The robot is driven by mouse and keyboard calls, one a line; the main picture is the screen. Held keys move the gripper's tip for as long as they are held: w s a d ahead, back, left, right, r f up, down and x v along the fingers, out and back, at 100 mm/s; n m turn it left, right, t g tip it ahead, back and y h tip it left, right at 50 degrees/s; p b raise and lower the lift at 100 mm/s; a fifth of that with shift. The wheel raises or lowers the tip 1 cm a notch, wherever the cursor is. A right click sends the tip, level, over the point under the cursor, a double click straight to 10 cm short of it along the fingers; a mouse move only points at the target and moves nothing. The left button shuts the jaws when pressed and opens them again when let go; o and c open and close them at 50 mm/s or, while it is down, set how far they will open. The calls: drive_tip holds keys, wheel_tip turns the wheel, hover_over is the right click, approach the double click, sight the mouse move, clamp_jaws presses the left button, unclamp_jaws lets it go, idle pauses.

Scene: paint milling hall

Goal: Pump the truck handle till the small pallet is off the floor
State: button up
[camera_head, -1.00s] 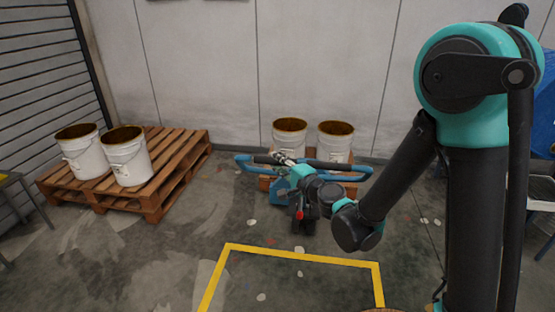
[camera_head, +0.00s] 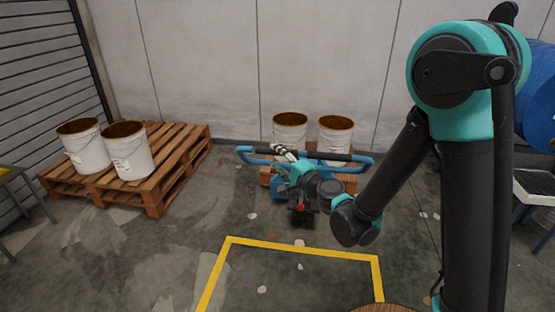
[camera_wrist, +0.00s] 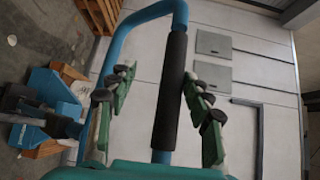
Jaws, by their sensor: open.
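The truck handle (camera_head: 362,161) is a blue loop with a black grip bar (camera_head: 330,155), standing in front of the small pallet in the head view. My gripper (camera_head: 284,152) is at the left part of that bar. In the wrist view, my gripper (camera_wrist: 158,75) is open, with green fingers on both sides of the black grip (camera_wrist: 170,95), and a gap shows on each side. The small wooden pallet (camera_head: 265,180) carries two white buckets (camera_head: 290,132). The handle and my arm hide most of it, so I cannot tell whether it touches the floor.
A larger wooden pallet (camera_head: 155,193) with two white buckets stands on the left. A yellow floor outline (camera_head: 300,247) lies in front of the truck. A blue drum (camera_head: 540,95) and a table (camera_head: 535,185) are at the right. The floor between the left pallet and truck is open.

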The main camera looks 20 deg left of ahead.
drive_tip(key=shift+r, duration=0.1)
idle(0.3)
wheel_tip(320, 180, up, 10)
idle(0.6)
drive_tip(key=shift+d, duration=0.1)
idle(0.4)
drive_tip(key=d+f+n+g+h, duration=0.1)
drive_tip(key=d+f+n+h, duration=0.35)
drive_tip(key=d, duration=0.85)
drive_tip(key=d+f+n+g+h, duration=0.1)
drive_tip(key=d+f+n+h, duration=0.1)
drive_tip(key=d+f, duration=0.85)
drive_tip(key=s+d+f+g+h, duration=0.1)
drive_tip(key=s+d+f+h, duration=0.1)
drive_tip(key=d, duration=0.7)
drive_tip(key=s+d+f+g+h, duration=0.1)
drive_tip(key=s+d+f+h, duration=0.2)
drive_tip(key=s+d, duration=0.2)
drive_tip(key=s+d+f+h, duration=0.3)
drive_tip(key=s+d, duration=0.1)
drive_tip(key=d, duration=0.8)
drive_tip(key=shift+s+d+f+g, duration=0.15)
drive_tip(key=shift+s+d+g, duration=0.15)
drive_tip(key=shift+g, duration=0.1)
drive_tip(key=shift+w+h, duration=0.1)
drive_tip(key=shift+h, duration=0.15)
drive_tip(key=shift+c, duration=0.2)
